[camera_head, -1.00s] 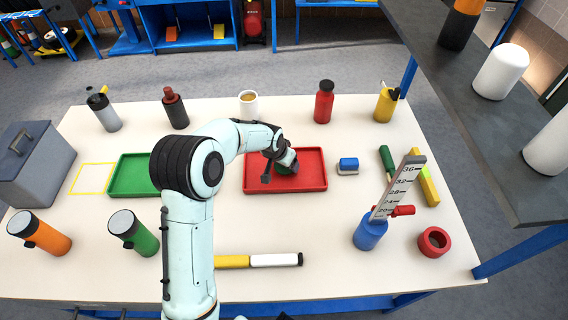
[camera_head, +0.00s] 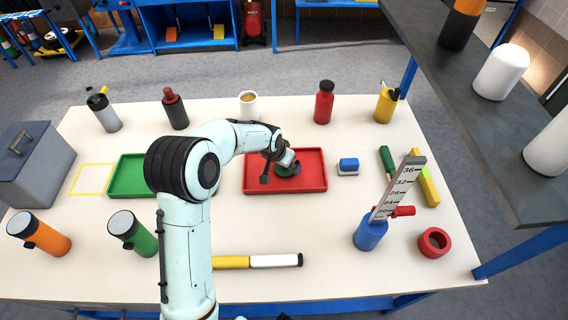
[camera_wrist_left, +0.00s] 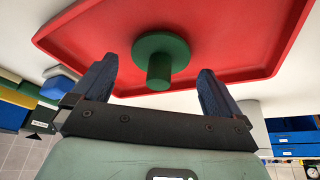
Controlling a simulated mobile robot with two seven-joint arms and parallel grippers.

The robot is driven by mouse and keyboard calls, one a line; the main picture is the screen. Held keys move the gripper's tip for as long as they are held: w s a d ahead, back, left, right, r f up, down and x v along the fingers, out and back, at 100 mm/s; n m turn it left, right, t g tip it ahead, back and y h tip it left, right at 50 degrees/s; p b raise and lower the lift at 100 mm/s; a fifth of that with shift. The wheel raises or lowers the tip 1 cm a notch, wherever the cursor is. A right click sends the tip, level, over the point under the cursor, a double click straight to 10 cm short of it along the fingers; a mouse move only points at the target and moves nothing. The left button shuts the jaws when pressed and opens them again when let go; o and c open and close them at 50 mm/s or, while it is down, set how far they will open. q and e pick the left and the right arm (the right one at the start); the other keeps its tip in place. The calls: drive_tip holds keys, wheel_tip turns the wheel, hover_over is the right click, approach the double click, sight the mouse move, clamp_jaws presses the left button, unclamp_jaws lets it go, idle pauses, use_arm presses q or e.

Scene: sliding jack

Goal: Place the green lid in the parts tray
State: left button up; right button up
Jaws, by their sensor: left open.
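The green lid (camera_head: 287,171), a disc with a knob, lies in the red tray (camera_head: 313,181) near its middle. In the left wrist view the lid (camera_wrist_left: 161,58) shows its knob pointing toward me, with the red tray (camera_wrist_left: 232,40) behind it. My left gripper (camera_head: 280,170) is just above the lid and partly hides it in the head view. Its two dark fingers are spread in the wrist view, one on each side of the knob, with gaps to it. My right gripper is not seen.
A green tray (camera_head: 130,176) lies to the left, partly behind my arm. A yellow and white stick (camera_head: 272,261) lies in front. Bottles line the back.

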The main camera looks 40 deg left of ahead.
use_arm(q)
drive_tip(key=v, duration=1)
drive_tip(key=shift+s+d, duration=0.1)
drive_tip(key=shift+s, duration=0.05)
